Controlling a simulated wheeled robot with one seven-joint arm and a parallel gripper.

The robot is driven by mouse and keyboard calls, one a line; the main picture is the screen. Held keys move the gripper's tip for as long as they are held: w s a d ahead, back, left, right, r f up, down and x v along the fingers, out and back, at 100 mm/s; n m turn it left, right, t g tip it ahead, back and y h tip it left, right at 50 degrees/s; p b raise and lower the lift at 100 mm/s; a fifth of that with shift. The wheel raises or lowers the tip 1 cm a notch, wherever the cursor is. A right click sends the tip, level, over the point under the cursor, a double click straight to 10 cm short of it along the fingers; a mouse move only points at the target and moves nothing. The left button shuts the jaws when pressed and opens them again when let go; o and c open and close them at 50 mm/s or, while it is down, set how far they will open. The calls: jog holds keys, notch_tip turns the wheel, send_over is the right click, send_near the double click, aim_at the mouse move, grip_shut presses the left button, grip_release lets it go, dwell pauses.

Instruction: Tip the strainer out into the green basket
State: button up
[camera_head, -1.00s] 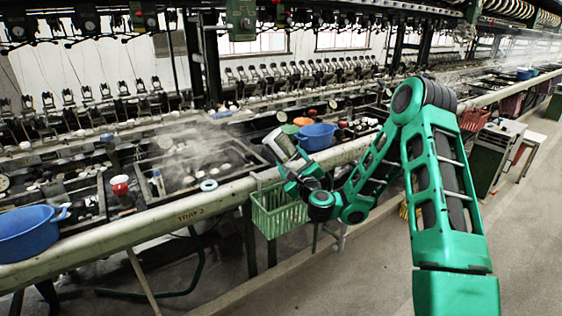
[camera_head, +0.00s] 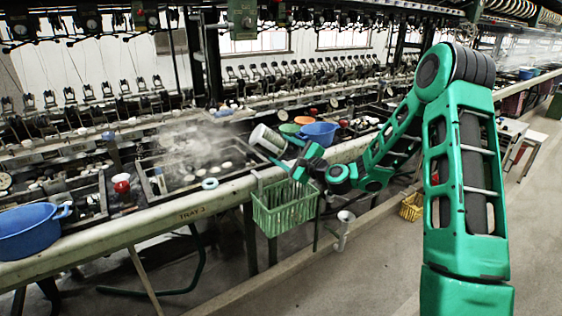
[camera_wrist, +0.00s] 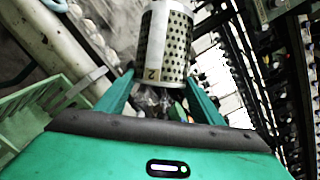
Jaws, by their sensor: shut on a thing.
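The strainer (camera_head: 266,138) is a grey metal cylinder, tilted over well away from upright, above the bench edge. The wrist view shows its perforated wall (camera_wrist: 178,38) and a tag marked 2. My gripper (camera_head: 287,153) is shut on the strainer's near end; in the wrist view its fingers (camera_wrist: 158,82) lie on either side of it. The green basket (camera_head: 268,222) hangs on the front of the bench rail, below and slightly right of the strainer. Its rim also shows in the wrist view (camera_wrist: 66,98). The strainer's inside is hidden, so I cannot tell its contents.
A blue basin (camera_head: 318,134) and an orange bowl (camera_head: 303,120) stand on the bench just right of the strainer. A red-topped float (camera_head: 121,184) and a large blue basin (camera_head: 28,232) are at left. Steam rises over the open trough (camera_head: 190,170). A yellow basket (camera_head: 412,207) is on the floor.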

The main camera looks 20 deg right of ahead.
aim_at(276, 146)
jog(key=n, duration=0.1)
jog(key=n+g+y, duration=0.2)
jog(key=shift+s+a+r, duration=0.15)
jog(key=shift+s+a, duration=0.15)
jog(key=shift+a, duration=0.1)
jog(key=s+n+g, duration=0.1)
jog(key=n, duration=0.2)
jog(key=s+n+g, duration=0.1)
jog(key=n, duration=0.2)
jog(key=s+n+g, duration=0.1)
jog(key=n, duration=0.2)
jog(key=shift+a+g, duration=0.3)
jog(key=shift+g, duration=0.1)
jog(key=r+n+h, duration=0.2)
jog(key=n+h, duration=0.1)
jog(key=shift+s+a+r, duration=0.1)
jog(key=shift+a+r, duration=0.05)
jog(key=shift+a, duration=0.2)
jog(key=shift+r+n+t+h, duration=0.5)
jog(key=shift+r+n+h, duration=0.35)
jog(key=shift+n+h, duration=0.3)
jog(key=r+n+h, duration=0.1)
jog(key=d+n, duration=0.1)
jog(key=r+n+t+h, duration=0.1)
jog(key=shift+w+d+r+h, duration=0.2)
jog(key=shift+w+r+h, duration=0.05)
jog(key=shift+r+h, duration=0.1)
jog(key=shift+w+d+r+n+t+h, duration=0.15)
jog(key=shift+d+r+n+t+h, duration=0.35)
jog(key=shift+r+n+h, duration=0.2)
